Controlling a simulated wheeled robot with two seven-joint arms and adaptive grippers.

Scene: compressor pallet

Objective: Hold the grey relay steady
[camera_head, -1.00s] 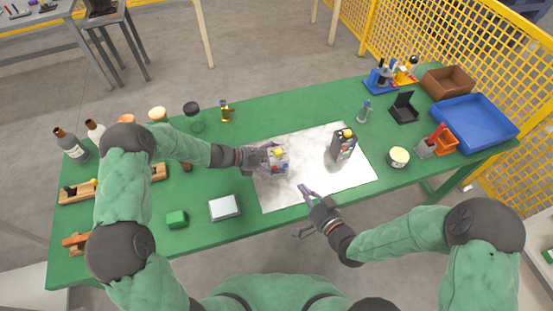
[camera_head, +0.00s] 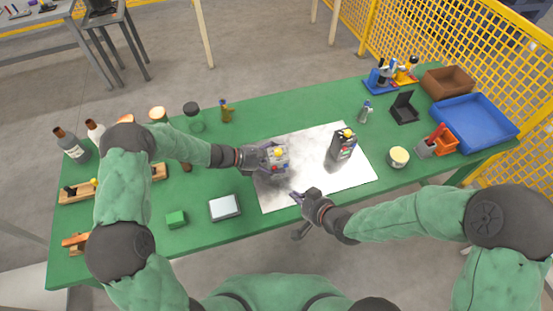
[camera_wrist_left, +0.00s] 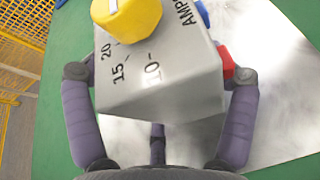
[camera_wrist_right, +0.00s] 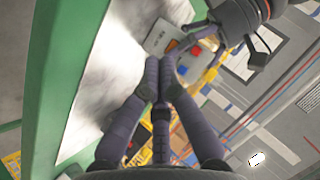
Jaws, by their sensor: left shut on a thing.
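The grey relay (camera_head: 280,160) is a box with a yellow dial and red and blue parts. My left gripper (camera_head: 264,160) is shut around it over the white sheet (camera_head: 312,192). In the left wrist view the relay (camera_wrist_left: 160,80) sits between the spread fingers, its dial and printed numbers facing the camera. In the right wrist view the relay (camera_wrist_right: 162,38) is beyond the fingertips.
A round tin (camera_head: 398,157) and a blue tray (camera_head: 474,122) are to the right.

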